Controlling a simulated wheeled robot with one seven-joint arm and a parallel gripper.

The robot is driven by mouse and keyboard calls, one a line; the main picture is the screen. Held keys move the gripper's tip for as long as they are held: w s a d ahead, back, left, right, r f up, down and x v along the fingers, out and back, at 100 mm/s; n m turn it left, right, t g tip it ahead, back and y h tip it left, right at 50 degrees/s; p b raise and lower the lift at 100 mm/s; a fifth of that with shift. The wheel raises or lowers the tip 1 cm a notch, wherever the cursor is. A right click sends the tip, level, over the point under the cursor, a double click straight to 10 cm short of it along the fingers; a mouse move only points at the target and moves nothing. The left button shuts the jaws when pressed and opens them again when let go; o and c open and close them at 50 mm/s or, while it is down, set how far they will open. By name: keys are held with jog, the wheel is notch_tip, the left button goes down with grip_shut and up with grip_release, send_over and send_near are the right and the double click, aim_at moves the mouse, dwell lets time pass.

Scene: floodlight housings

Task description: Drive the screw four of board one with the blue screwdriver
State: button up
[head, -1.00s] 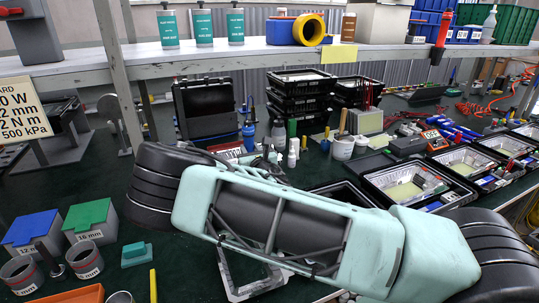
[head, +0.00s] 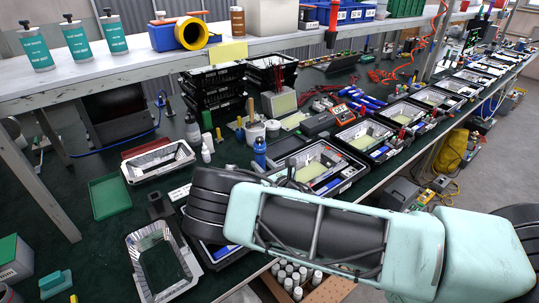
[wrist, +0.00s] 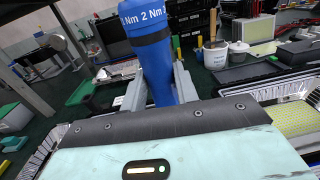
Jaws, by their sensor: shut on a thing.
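My gripper (wrist: 158,90) is shut on the blue screwdriver (wrist: 150,50), with one grey finger on each side of it. The screwdriver stands nearly upright, with a dark band and white Nm markings; its tip is hidden behind my wrist. In the head view the blue screwdriver (head: 260,152) shows just past the end of my arm, which hides the jaws. A housing with a pale yellow board (head: 312,170) lies right of it; a yellow gridded board (wrist: 290,120) shows at right in the wrist view. I cannot tell which board is board one, and screw four is not discernible.
More black trays with housings (head: 365,137) run along the bench to the right. A silver frame (head: 160,262) and a green tray (head: 108,196) lie at left. Black stacked crates (head: 213,95) and a white cup (head: 255,132) stand behind. A shelf (head: 150,65) spans above.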

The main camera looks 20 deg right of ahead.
jog(key=shift+s+d, duration=0.15)
jog(key=shift+d, duration=0.2)
jog(key=shift+f+b, duration=0.15)
jog(key=shift+b, duration=0.4)
notch_tip(320, 180, down, 7)
jog(key=b, duration=0.7)
jog(key=shift+f+b, duration=0.2)
jog(key=shift+b, duration=0.1)
dwell(0.4)
jog(key=shift+f+b, duration=1.2)
jog(key=shift+b, duration=0.05)
dwell(3.4)
jog(key=shift+r, duration=0.1)
